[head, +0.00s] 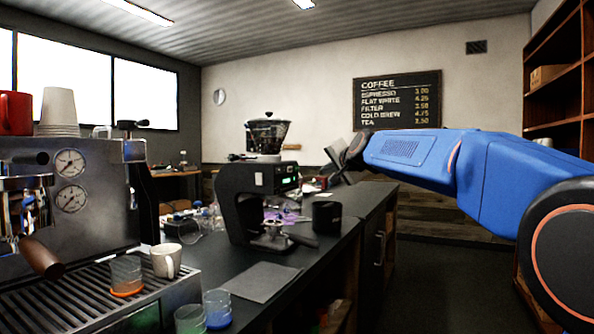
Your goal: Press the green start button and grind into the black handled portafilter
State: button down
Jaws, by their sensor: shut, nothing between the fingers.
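The black grinder (232,190) stands on the dark counter with a bean hopper (267,135) on top. A small green lit patch (290,179) shows on its front; I cannot tell whether it is the button or a display. The black handled portafilter (270,240) sits at the grinder's base, its handle pointing right. I cannot tell what is in its basket. My gripper (331,169) is shut and empty, to the right of the grinder's front and apart from it in the picture.
A black cup (326,216) stands right of the portafilter. A grey mat (262,281) lies in front. Clutter lies behind the grinder.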

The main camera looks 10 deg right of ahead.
jog(key=w+a, duration=0.4)
jog(key=a, duration=0.1)
jog(key=shift+a, duration=0.35)
jog(key=shift+w+a, duration=0.15)
dwell(1.9)
jog(key=shift+w+a, duration=0.15)
jog(key=shift+w+a, duration=0.2)
jog(key=shift+a, duration=0.15)
dwell(0.9)
jog(key=shift+d, duration=0.15)
dwell(0.3)
jog(key=shift+s+d, duration=0.45)
jog(key=shift+d, duration=0.05)
jog(key=shift+d, duration=0.1)
jog(key=s+d, duration=0.1)
jog(key=d, duration=0.1)
jog(key=s+d, duration=0.2)
dwell(0.5)
